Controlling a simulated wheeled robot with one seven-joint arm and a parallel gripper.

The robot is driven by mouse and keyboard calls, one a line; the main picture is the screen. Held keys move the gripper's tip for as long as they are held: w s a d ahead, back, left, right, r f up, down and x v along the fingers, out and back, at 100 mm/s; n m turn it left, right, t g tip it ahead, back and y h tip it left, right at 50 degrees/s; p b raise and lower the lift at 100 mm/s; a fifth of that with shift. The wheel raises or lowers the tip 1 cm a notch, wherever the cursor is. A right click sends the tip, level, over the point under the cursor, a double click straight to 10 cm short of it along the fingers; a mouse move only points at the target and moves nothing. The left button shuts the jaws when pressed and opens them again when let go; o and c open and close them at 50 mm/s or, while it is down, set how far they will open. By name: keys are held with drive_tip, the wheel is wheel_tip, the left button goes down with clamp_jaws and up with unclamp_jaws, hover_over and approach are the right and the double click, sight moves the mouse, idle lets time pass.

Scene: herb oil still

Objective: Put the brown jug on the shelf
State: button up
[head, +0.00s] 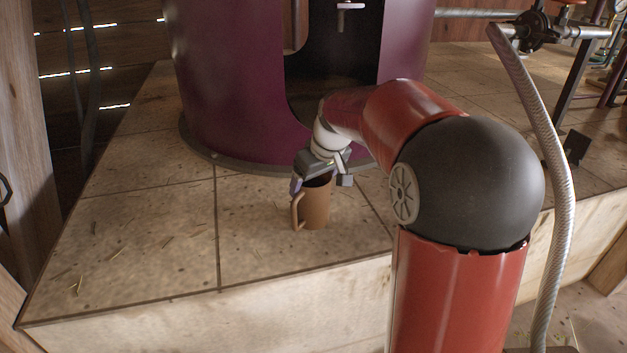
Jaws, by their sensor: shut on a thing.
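The brown jug (315,208) is upright at the front of the tiled platform, with its handle toward the left. My gripper (321,182) comes down over it from above and is shut on its upper part. The jug's rim is mostly hidden by the gripper. I cannot tell whether the jug's base touches the tiles or is slightly above them. No shelf can be made out for certain in this view.
A large purple still (235,90) with a dark opening stands right behind the jug. A grey hose (545,150) hangs at the right from a pipe valve (537,30). The tiled platform (150,215) is clear on the left, apart from bits of straw.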

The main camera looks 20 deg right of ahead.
drive_tip(key=o, duration=0.9)
drive_tip(key=shift+f, duration=0.15)
drive_tip(key=shift+c, duration=0.2)
drive_tip(key=o, duration=0.4)
